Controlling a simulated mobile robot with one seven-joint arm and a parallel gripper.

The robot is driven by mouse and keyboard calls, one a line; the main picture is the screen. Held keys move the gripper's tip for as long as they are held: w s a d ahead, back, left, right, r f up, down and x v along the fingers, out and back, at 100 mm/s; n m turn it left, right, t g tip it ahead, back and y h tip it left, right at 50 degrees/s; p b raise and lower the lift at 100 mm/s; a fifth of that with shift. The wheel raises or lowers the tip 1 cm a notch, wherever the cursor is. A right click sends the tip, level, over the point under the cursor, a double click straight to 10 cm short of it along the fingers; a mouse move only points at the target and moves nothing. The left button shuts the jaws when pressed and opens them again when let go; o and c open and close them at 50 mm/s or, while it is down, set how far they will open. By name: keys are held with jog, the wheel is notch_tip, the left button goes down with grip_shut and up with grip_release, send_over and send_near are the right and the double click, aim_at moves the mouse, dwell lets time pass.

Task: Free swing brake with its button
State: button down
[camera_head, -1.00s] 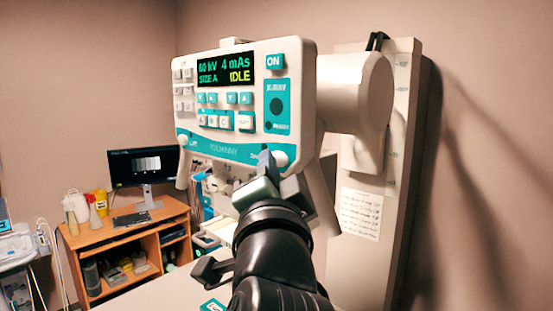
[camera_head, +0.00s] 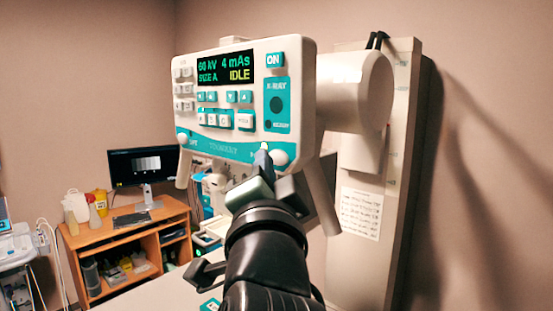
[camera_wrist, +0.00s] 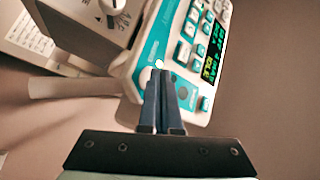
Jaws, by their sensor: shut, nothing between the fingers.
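The white control panel (camera_head: 245,150) has a teal lower strip with a round white button at each end. The right-hand button (camera_head: 281,157) is partly beside my gripper, and its label is mostly hidden. The left-hand button (camera_head: 183,139) is clear. My gripper (camera_head: 263,157) is shut and empty, its fingertips at the strip just left of the right-hand button. In the wrist view the fingertips (camera_wrist: 161,68) overlap the panel's corner, close to a white knob (camera_wrist: 145,76). I cannot tell whether they touch it. The display (camera_head: 226,68) reads IDLE.
A white cylindrical housing (camera_head: 355,92) and a tall upright column (camera_head: 405,150) stand right of the panel. A lever-like handle (camera_head: 321,190) hangs below it. A wooden desk (camera_head: 125,245) with a monitor stands at the back left. The area left of the panel is open.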

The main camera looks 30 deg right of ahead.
jog(key=shift+a, duration=0.15)
jog(key=a, duration=0.1)
jog(key=s+a, duration=0.1)
jog(key=a, duration=0.1)
jog(key=a+b, duration=0.1)
jog(key=shift+s+a, duration=0.4)
dwell(0.8)
jog(key=s+a+r+n+t+y+b, duration=0.1)
jog(key=s+a+r+n+t+y, duration=0.2)
jog(key=a+n, duration=0.4)
jog(key=s+a+r+n+t+y+b, duration=0.1)
jog(key=s+a+r+n+t+y, duration=0.3)
jog(key=n, duration=0.5)
jog(key=s+a+t+y, duration=0.1)
jog(key=s+a+y, duration=0.1)
jog(key=s+a, duration=0.1)
jog(key=shift+s+a+r+n+t, duration=0.2)
jog(key=shift+s+a+n+t, duration=0.1)
jog(key=shift+n+t, duration=0.1)
